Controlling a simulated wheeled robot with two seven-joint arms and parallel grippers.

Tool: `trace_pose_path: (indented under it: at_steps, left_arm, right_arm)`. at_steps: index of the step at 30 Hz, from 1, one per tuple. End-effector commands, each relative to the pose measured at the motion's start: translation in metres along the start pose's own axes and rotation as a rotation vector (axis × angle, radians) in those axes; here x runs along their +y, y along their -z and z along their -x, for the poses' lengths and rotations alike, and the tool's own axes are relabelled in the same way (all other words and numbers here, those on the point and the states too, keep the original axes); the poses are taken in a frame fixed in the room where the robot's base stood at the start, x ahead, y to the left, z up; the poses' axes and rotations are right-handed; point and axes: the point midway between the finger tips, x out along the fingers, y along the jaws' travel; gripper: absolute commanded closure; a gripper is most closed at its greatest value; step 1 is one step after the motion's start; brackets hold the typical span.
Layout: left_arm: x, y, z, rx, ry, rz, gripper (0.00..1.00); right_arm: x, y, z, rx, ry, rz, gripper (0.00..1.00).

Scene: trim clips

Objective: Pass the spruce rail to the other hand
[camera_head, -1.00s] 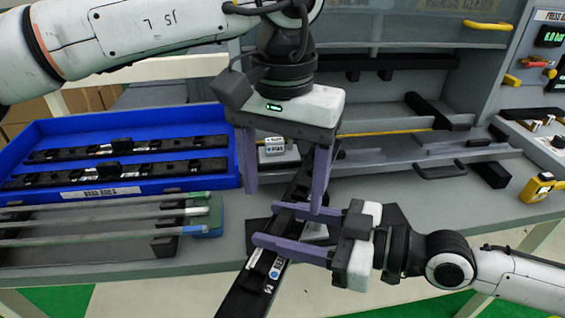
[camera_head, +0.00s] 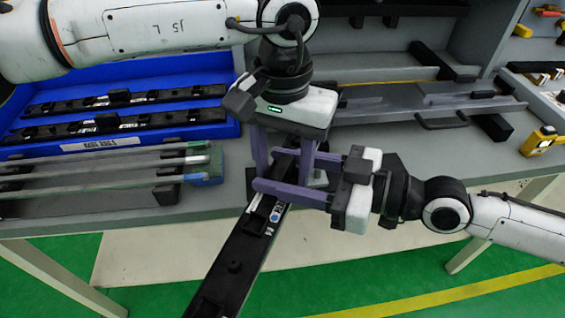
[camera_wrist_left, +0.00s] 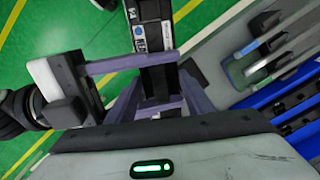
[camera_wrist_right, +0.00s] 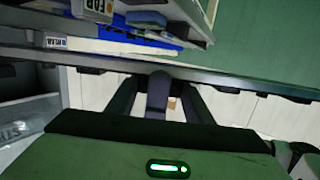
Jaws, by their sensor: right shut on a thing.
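The spruce rail (camera_head: 232,262) is a long black bar with white labels and a blue dot. It slants from under my left gripper down toward the bottom of the head view. My right gripper (camera_head: 290,178) is shut on it near its upper part, coming from the right. My left gripper (camera_head: 282,165) points down from above, close to the right gripper's fingers. In the left wrist view, the rail (camera_wrist_left: 152,38) runs between the left fingers (camera_wrist_left: 160,100), which are apart with gaps beside it. The rail's upper end is partly hidden by the left gripper.
A blue tray (camera_head: 80,152) holding several black rails stands at the left of the bench. In front of it is a rack of pale bars (camera_head: 110,165). A grey fixture (camera_head: 400,115) is at the right, with a yellow device (camera_head: 538,142). Green floor lies below the rail.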

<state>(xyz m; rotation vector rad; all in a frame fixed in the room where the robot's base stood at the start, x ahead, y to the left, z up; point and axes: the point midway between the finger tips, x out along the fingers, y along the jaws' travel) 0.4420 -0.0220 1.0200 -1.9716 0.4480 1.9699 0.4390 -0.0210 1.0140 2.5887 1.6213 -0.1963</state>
Motion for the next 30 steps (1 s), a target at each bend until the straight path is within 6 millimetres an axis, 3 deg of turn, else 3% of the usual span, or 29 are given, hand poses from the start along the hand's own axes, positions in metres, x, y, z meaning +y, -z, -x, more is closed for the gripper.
trace_pose_path:
  at_steps: [1,5,6,9,20,30]
  left_arm:
    - [0.0,0.0,0.0,0.0,0.0,0.0,0.62]
    - [0.0,0.0,0.0,0.0,0.0,0.0,0.84]
    - [0.0,0.0,0.001,0.001,-0.001,0.0,0.85]
    - [0.0,0.0,0.001,0.001,-0.001,0.001,0.85]
    - [0.0,0.0,0.001,0.001,-0.001,0.0,0.85]
    - [0.0,0.0,0.001,0.001,-0.001,0.0,0.85]
  right_arm:
    - [0.0,0.002,0.0,0.003,0.0,0.001,0.84]
    - [0.0,0.002,0.0,0.003,0.0,0.001,0.84]
    - [0.0,0.002,0.0,0.003,0.0,0.001,0.48]
    - [0.0,0.001,0.0,0.003,0.0,0.001,0.31]
    - [0.0,0.0,0.001,0.0,0.0,-0.001,0.31]
    - [0.0,0.0,0.021,0.0,0.0,-0.001,0.31]
